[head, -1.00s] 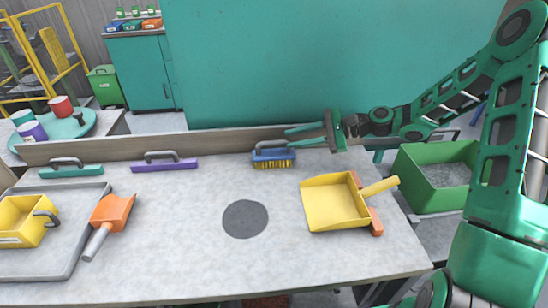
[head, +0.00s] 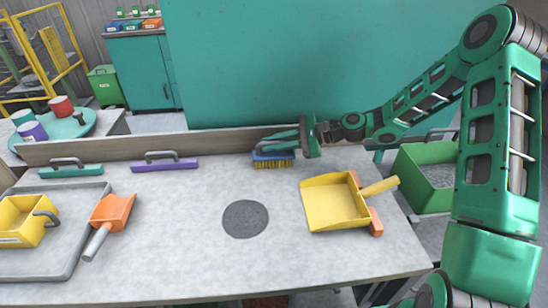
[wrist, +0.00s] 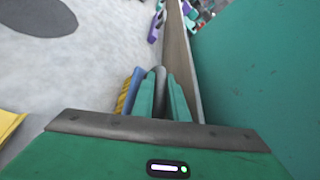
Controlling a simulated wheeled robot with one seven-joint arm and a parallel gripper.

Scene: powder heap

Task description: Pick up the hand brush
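The hand brush (head: 273,158) stands at the back of the table, bristles down, with a blue body, yellow bristles and a grey loop handle. My gripper (head: 270,142) reaches over it from the right, fingers level and pointing left. In the wrist view, the brush's blue body and yellow bristles (wrist: 124,97) show left of my gripper (wrist: 160,78). The grey handle lies between the two green fingers, with a narrow gap visible beside it. The fingers look open around the handle. Their tips hide most of the handle in the head view.
A low wooden board (head: 130,148) runs along the back edge, close behind the brush. A yellow dustpan (head: 333,204) lies at the right. Teal (head: 72,171) and purple (head: 165,165) tools stand to the left. A dark round patch (head: 245,218) marks the clear middle.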

